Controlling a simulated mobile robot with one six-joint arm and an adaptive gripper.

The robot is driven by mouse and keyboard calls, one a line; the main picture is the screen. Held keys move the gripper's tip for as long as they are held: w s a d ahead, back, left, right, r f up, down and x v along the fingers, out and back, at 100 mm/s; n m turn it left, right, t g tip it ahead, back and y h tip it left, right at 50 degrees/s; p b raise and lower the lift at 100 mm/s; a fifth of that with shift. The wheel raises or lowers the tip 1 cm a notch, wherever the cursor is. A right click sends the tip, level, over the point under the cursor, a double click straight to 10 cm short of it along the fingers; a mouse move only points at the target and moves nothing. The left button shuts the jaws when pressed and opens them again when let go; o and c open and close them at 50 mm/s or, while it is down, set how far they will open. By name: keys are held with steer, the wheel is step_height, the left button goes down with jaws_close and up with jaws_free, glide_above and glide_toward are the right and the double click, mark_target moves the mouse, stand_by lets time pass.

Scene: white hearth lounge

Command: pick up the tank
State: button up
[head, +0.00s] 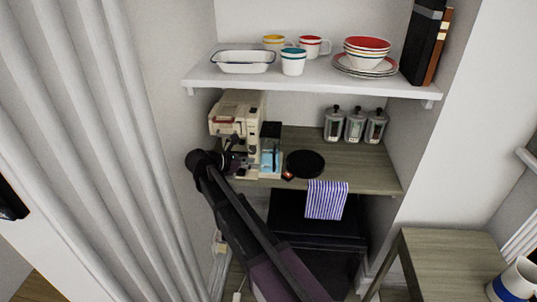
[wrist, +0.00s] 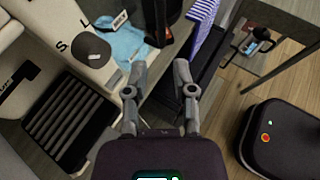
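The cream coffee machine (head: 236,112) stands on the wooden counter below the shelf. At its right side is a light-blue part with a black top, which looks like the tank (head: 270,158). In the wrist view the light-blue tank (wrist: 128,44) shows beyond the fingers at the upper left, with a small white label on it; its outline is unclear. My gripper (wrist: 160,70) is open, with nothing between its fingers. It is in front of the machine and apart from the tank. In the head view my arm hides part of the machine's lower front.
A black disc (head: 305,163) lies right of the tank, with a small red-and-black item (head: 288,175) near it. A striped towel (head: 326,199) hangs over the counter edge. Several lidded jars (head: 355,126) stand at the back. A shelf (head: 310,84) with dishes is above.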

mark_target(274, 171)
steer(key=shift+b+x, duration=0.65)
steer(key=shift+x, duration=1.55)
steer(key=shift+f, duration=0.1)
steer(key=shift+f, duration=0.1)
steer(key=shift+b+x, duration=1.2)
steer(key=shift+x, duration=1.3)
steer(key=shift+s+f, duration=0.1)
jaws_close()
